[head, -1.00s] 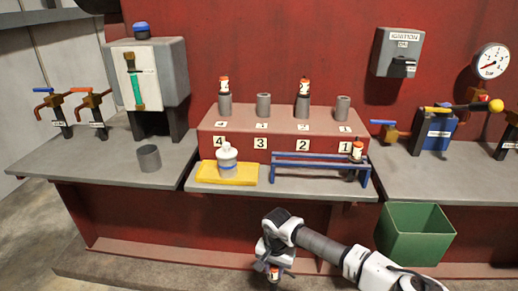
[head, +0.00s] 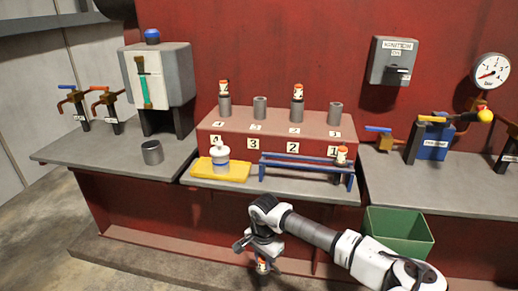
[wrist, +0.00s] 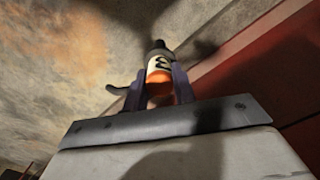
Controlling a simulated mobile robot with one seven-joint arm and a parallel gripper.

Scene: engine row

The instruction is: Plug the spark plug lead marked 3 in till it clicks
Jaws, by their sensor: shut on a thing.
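The spark plug lead marked 3 (wrist: 160,66), with a white label, orange band and dark end, is between my gripper's fingers in the wrist view. My gripper (head: 262,259) is shut on it, low in front of the bench in the head view, where the lead (head: 262,267) shows small below it. The red engine block (head: 216,139) has several grey tubes in a row, with number plates. The tube marked 3 (head: 260,109) is empty and open at the top. Leads stand in the tube marked 4 (head: 224,104) and the tube marked 2 (head: 297,106).
The tube marked 1 (head: 335,114) is empty. Another lead (head: 342,154) stands at a blue rack (head: 300,165) on the bench front. A white bottle (head: 220,158) stands on a yellow cloth (head: 235,173). A green bin (head: 400,247) stands right, beyond my arm.

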